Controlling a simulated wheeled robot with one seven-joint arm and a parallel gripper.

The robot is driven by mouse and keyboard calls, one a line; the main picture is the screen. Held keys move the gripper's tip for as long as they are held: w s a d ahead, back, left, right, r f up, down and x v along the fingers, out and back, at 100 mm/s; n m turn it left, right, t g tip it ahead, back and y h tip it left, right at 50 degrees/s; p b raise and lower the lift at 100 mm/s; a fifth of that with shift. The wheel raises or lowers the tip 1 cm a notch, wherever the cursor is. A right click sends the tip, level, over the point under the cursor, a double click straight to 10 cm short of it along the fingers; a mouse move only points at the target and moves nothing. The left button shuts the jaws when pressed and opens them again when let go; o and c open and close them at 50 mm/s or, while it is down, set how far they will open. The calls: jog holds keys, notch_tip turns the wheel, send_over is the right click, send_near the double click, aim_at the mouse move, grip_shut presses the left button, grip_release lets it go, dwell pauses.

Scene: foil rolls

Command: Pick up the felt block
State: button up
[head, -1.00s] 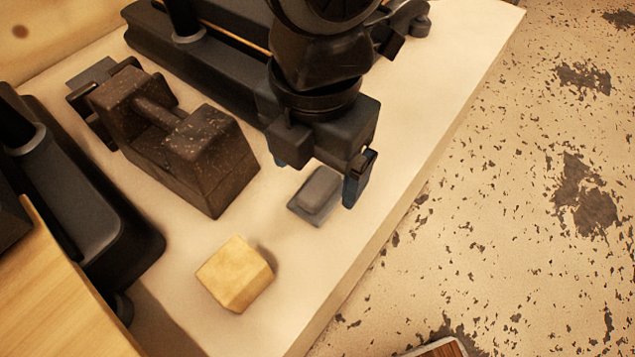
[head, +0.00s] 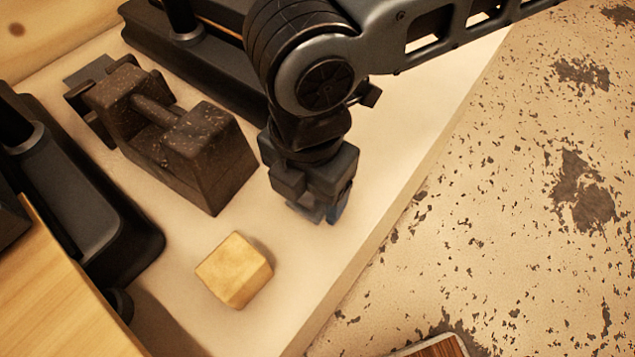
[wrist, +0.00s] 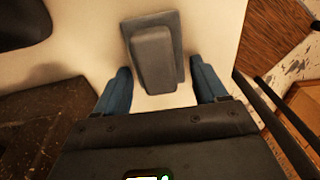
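The felt block (wrist: 153,60) is a grey block on a wider, flat grey base, lying on the pale work surface. In the wrist view its near end lies between my two blue fingertips, with a pale gap on each side, and its far end reaches beyond them. My gripper (head: 312,210) is open and lowered over the block in the head view; it also shows in the wrist view (wrist: 162,80). In the head view my gripper hides most of the block. I see no contact between fingers and block.
A speckled dark weight with a handle (head: 180,145) stands left of my gripper. A pale yellow wooden block (head: 234,270) lies in front of it. Dark machine bases (head: 85,185) stand at the left and back. The surface's edge (head: 370,240) runs close on the right.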

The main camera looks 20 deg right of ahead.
jog(key=c, duration=0.8)
jog(key=shift+o, duration=0.2)
jog(key=shift+r, duration=0.15)
jog(key=shift+r, duration=0.25)
notch_tip(320, 180, up, 4)
jog(key=shift+d+f, duration=0.1)
jog(key=shift+f, duration=0.05)
jog(key=s+d+r, duration=0.4)
jog(key=d+r, duration=0.2)
jog(key=d, duration=0.4)
jog(key=shift+d+r, duration=0.3)
jog(key=shift+d, duration=0.1)
jog(key=o, duration=0.5)
jog(key=shift+w, duration=0.1)
jog(key=c, duration=0.4)
